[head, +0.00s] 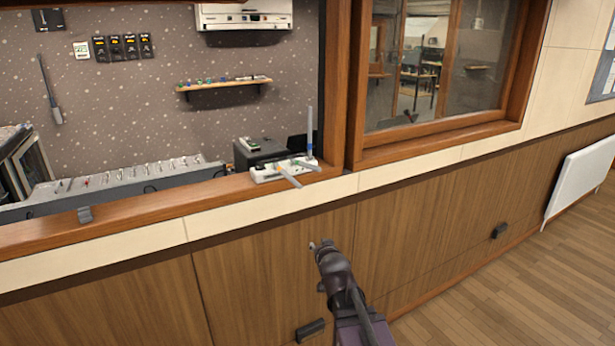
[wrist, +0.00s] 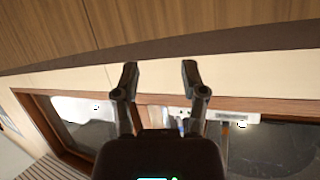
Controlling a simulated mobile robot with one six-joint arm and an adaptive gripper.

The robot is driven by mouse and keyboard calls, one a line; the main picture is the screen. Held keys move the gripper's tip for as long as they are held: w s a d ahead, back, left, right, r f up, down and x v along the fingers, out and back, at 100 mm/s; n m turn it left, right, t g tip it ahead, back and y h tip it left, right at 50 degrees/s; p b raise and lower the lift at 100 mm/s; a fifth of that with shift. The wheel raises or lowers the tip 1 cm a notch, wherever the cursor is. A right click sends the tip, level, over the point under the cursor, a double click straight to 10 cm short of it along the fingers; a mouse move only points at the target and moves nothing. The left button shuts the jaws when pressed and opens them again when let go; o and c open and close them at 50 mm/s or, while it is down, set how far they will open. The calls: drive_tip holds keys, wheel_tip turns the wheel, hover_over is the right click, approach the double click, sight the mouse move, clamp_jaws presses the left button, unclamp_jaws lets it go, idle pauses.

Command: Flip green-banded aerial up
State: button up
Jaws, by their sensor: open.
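A white device (head: 268,174) sits on the wooden window ledge, and part of it shows in the wrist view (wrist: 215,115). One grey aerial (head: 309,125) stands upright at its right end, with a bluish band near its base. Another pale aerial (head: 287,175) lies folded low, pointing out over the ledge toward the room. I cannot make out a green band on either. My gripper (head: 321,245) is in front of the wood panelling, below and right of the folded aerial, apart from it. In the wrist view its two fingers (wrist: 160,68) are spread with nothing between them.
The wooden ledge (head: 130,219) runs below the open window. Behind it are a fader console (head: 120,185) and a dark box (head: 268,151). A white radiator (head: 580,180) is at right.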

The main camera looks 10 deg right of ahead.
wheel_tip(320, 180, up, 6)
drive_tip(key=w+t+b, duration=0.3)
drive_tip(key=t+b, duration=0.1)
drive_tip(key=t, duration=0.3)
drive_tip(key=t+y+b, duration=0.3)
drive_tip(key=t, duration=0.3)
approach(309, 167)
drive_tip(key=shift+s+d+f, duration=0.1)
drive_tip(key=shift+s+f, duration=0.25)
drive_tip(key=shift+f, duration=0.5)
drive_tip(key=shift+s+d+f, duration=0.1)
drive_tip(key=shift+s+f, duration=0.25)
drive_tip(key=shift+f, duration=0.45)
drive_tip(key=shift+w+r, duration=0.1)
drive_tip(key=shift+r, duration=0.05)
drive_tip(key=p+x, duration=0.9)
drive_tip(key=x, duration=0.4)
drive_tip(key=shift+w+r, duration=0.1)
drive_tip(key=shift+r, duration=0.15)
